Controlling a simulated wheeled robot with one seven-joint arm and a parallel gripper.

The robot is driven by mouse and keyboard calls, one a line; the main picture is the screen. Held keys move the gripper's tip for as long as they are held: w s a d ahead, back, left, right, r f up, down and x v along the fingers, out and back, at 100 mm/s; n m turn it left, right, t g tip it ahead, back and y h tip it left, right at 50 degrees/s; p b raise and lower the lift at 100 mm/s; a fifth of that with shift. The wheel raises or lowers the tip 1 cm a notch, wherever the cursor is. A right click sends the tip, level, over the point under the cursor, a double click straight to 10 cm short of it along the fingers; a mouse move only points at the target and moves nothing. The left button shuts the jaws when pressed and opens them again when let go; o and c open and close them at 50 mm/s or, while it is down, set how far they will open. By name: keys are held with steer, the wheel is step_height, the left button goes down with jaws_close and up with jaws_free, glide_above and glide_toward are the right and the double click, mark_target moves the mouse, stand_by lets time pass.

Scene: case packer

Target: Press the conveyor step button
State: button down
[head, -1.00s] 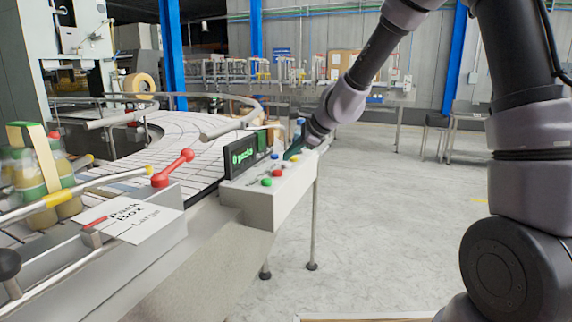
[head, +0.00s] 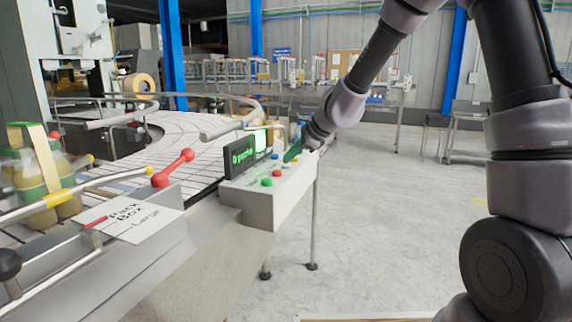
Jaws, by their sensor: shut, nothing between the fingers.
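A grey control box (head: 250,205) stands at the conveyor's edge. On its top are several coloured buttons, among them a green button (head: 266,181), a red button (head: 277,171) and a white one (head: 287,166). Their labels are too small to read, so I cannot tell which is the step button. A black display (head: 239,156) with green text stands behind them. My gripper (head: 292,153) is shut and empty, reaching down over the far end of the box. It looks just above the far buttons; whether it touches one is hidden.
The curved conveyor (head: 190,140) lies behind and left of the box. A pack of jars (head: 40,185) stands on it at the left. A red-ended lever (head: 173,168) and a white sign (head: 130,217) are at the near side.

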steer(key=shift+f, duration=0.15)
stand_by(0.3)
steer(key=shift+r, duration=3.5)
